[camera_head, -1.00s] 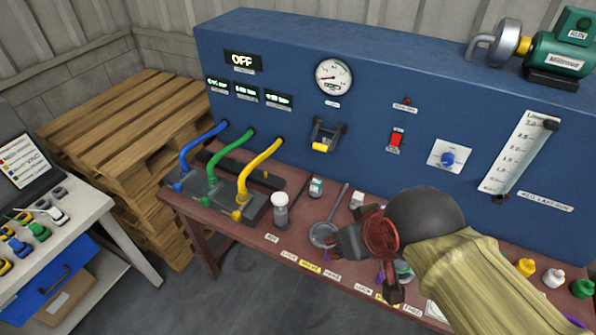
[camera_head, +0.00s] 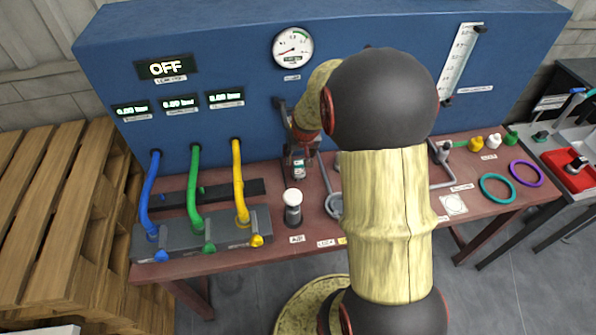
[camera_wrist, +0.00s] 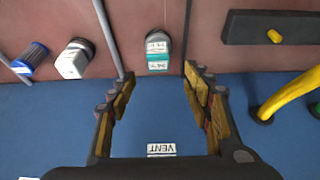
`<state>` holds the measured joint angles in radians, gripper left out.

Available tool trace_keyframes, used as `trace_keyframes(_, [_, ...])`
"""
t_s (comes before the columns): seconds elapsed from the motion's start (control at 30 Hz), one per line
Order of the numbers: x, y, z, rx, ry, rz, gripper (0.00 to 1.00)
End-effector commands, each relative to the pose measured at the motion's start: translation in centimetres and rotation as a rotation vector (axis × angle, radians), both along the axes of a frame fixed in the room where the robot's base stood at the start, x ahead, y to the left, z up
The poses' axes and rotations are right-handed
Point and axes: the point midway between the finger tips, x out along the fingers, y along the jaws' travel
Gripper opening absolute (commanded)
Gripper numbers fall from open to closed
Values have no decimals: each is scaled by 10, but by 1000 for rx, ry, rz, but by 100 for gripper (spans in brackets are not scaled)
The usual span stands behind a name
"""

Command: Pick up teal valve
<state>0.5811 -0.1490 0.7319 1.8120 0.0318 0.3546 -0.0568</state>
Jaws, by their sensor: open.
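A small teal-and-white piece with a dark grey cap, which looks like the teal valve (camera_wrist: 158,58), stands on the brown bench close to the blue panel. In the wrist view it sits just beyond and between my fingertips, not touching either. My gripper (camera_wrist: 158,84) is open and empty, with its two fingers spread on either side of the line to the piece. In the head view my gripper (camera_head: 301,155) is low in front of the panel, over the bench, and mostly covers the piece.
A grey rod (camera_wrist: 108,40) stands left of the piece in the wrist view, beside a white-labelled piece (camera_wrist: 73,60) and a blue one (camera_wrist: 31,59). A white-capped bottle (camera_head: 293,208) and coloured hoses (camera_head: 239,180) are near my gripper. Teal (camera_head: 497,187) and purple rings lie right.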

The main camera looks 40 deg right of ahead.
Motion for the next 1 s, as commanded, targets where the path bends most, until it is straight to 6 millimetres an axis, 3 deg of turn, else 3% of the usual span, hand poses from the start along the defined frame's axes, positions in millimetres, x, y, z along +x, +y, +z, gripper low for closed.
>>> trace_keyframes(0.6, [19,-14,-64,1,2,2,50])
trace_keyframes(0.83, [20,-15,-64,0,-1,2,50])
trace_keyframes(1.0, [20,-15,-64,0,0,2,41])
